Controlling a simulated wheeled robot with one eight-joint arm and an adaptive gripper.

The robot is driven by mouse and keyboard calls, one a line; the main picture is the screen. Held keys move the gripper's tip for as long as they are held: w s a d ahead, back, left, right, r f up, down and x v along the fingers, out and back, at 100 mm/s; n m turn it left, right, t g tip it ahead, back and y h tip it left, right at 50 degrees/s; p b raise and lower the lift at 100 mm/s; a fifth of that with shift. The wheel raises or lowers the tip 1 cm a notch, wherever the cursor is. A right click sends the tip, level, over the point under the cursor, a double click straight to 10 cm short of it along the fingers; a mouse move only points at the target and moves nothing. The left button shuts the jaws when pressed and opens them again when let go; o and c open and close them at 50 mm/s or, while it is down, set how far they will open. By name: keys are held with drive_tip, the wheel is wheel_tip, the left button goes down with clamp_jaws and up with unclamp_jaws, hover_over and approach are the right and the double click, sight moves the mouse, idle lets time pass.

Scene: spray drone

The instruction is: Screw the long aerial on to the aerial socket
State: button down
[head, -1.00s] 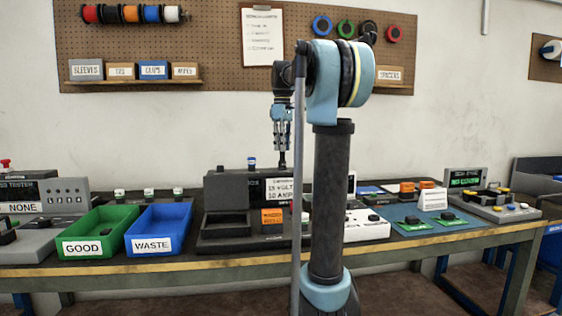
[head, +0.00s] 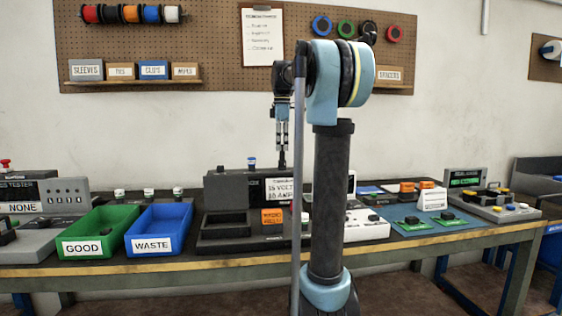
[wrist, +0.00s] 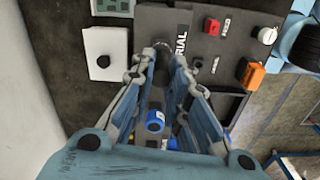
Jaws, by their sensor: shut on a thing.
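My gripper (head: 282,148) points straight down above the dark case (head: 228,185) at the middle of the bench. It is shut on the long aerial, a thin dark upright piece (head: 282,160) whose lower end reaches the case top. In the wrist view my gripper (wrist: 162,62) closes around the dark aerial (wrist: 162,48), seen nearly end-on beside a label ending "RIAL" (wrist: 182,43). The aerial socket is hidden under the aerial and fingertips, so I cannot tell how far they are engaged.
A blue-capped piece (head: 252,162) stands left of my gripper; a blue cap (wrist: 155,122) shows between the fingers. Green (head: 97,232) and blue (head: 158,230) bins stand left. A white box with a black knob (head: 368,226) stands right.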

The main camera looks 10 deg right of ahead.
drive_tip(key=n, duration=1.3)
drive_tip(key=shift+w+r, duration=0.1)
drive_tip(key=c, duration=1.5)
unclamp_jaws()
wheel_tip(320, 180, up, 12)
drive_tip(key=shift+f, duration=0.1)
drive_tip(key=shift+o, duration=0.7)
drive_tip(key=shift+o, duration=0.2)
